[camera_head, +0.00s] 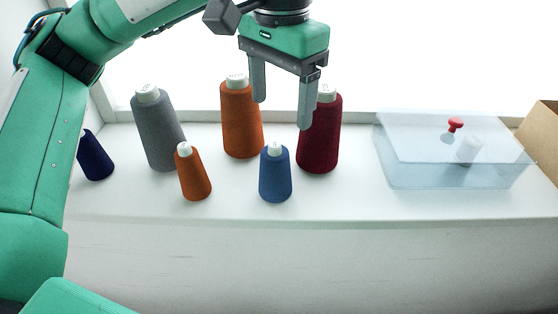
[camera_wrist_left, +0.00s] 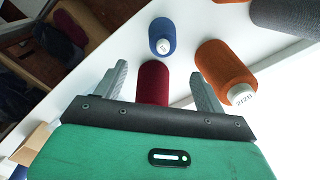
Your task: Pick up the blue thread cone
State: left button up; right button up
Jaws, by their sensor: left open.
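The blue thread cone (camera_head: 275,178) stands upright on the white table near the middle of the head view, with a white top. It also shows in the left wrist view (camera_wrist_left: 162,35), beyond the fingertips. My left gripper (camera_head: 281,114) is open, with its fingers pointing down, above and behind the blue cone as the head view shows it. Nothing is between its fingers, which also show in the wrist view (camera_wrist_left: 159,71). A dark navy cone (camera_head: 96,160) stands at the far left, partly hidden by my left arm. My right gripper is not in view.
Close around stand a dark red cone (camera_head: 319,140), a large orange cone (camera_head: 241,125), a small orange cone (camera_head: 194,177) and a grey cone (camera_head: 159,132). A clear box (camera_head: 440,178) with a red-knobbed lid stands at right. The table front is clear.

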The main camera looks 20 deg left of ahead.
aim_at(275, 144)
pick_arm(q)
jog(key=f, duration=0.1)
jog(key=f+p, duration=0.1)
jog(key=f, duration=0.1)
jog(key=shift+s+a+f, duration=0.1)
jog(key=shift+s+f, duration=0.05)
jog(key=shift+s, duration=0.05)
jog(key=shift+w+f+p, duration=0.2)
jog(key=shift+f+p, duration=0.3)
jog(key=shift+f, duration=1.05)
jog(key=f+p, duration=0.2)
jog(key=f, duration=0.1)
jog(key=shift+s+a+f+p, duration=0.3)
jog(key=shift+a+f+p, duration=0.05)
jog(key=shift+f+p, duration=0.05)
jog(key=shift+f, duration=0.55)
jog(key=c, duration=1)
jog(key=shift+c, duration=0.6)
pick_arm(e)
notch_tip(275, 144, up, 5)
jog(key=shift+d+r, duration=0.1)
pick_arm(q)
jog(key=shift+d+r, duration=0.1)
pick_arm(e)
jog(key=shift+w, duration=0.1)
